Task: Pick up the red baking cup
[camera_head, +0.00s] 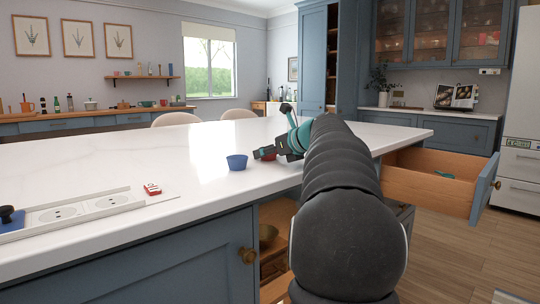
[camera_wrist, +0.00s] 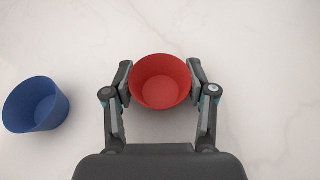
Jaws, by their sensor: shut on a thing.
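The red baking cup (camera_wrist: 160,82) is between the two fingers of my gripper (camera_wrist: 160,84) in the wrist view. Both fingertips touch its sides, so the gripper is shut on it. In the head view a little of the red cup (camera_head: 269,156) shows beside my gripper (camera_head: 264,153), and my arm hides the rest. The cup is at or just above the white countertop; I cannot tell whether it touches. A blue baking cup (camera_wrist: 36,104) stands to its left, apart from the gripper; it also shows in the head view (camera_head: 237,162).
The white countertop (camera_head: 130,160) is mostly clear. A socket strip (camera_head: 75,212) and a small red-and-white item (camera_head: 152,189) lie at the front left. An open drawer (camera_head: 432,182) juts out at the right. Another opening with a bowl (camera_head: 268,234) is below the counter.

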